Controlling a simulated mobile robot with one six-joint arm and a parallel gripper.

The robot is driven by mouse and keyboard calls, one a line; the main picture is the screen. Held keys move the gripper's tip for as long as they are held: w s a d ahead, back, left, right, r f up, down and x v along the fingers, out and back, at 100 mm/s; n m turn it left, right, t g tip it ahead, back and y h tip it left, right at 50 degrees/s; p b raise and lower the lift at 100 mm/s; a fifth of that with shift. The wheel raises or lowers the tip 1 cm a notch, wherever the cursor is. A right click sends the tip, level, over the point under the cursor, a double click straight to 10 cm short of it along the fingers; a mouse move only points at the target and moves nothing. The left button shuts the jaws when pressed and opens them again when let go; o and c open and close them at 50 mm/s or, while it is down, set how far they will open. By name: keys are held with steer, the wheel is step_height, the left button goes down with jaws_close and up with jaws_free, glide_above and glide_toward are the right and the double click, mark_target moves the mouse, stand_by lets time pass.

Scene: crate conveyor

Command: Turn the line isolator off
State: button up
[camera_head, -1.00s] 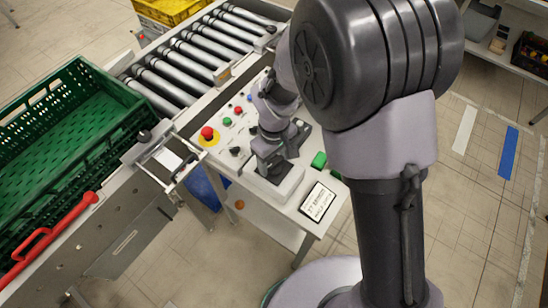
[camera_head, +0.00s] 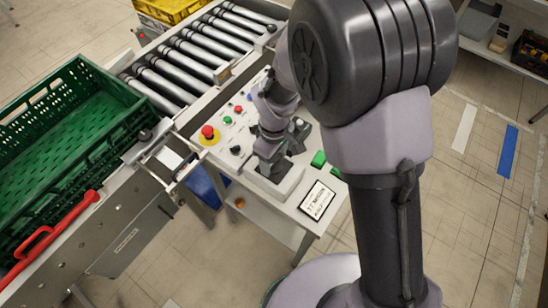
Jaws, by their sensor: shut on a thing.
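My gripper (camera_head: 272,172) points down over the right part of the control panel (camera_head: 217,160). It is shut on the handle of the line isolator, at a light grey box (camera_head: 283,190) on the panel. The handle itself is hidden by the gripper fingers, so its angle cannot be told. My wrist and the large arm joint cover part of the panel behind.
A red emergency button (camera_head: 207,131) on a yellow disc, small coloured buttons and a black knob (camera_head: 236,150) lie left of my gripper. A green crate (camera_head: 97,112) stands by the rollers (camera_head: 190,58).

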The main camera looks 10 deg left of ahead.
mark_target(274, 161)
steer(key=o, duration=1.4)
steer(key=shift+c, duration=0.2)
step_height(274, 161, up, 18)
steer(key=p, duration=0.4)
steer(key=shift+f, duration=0.25)
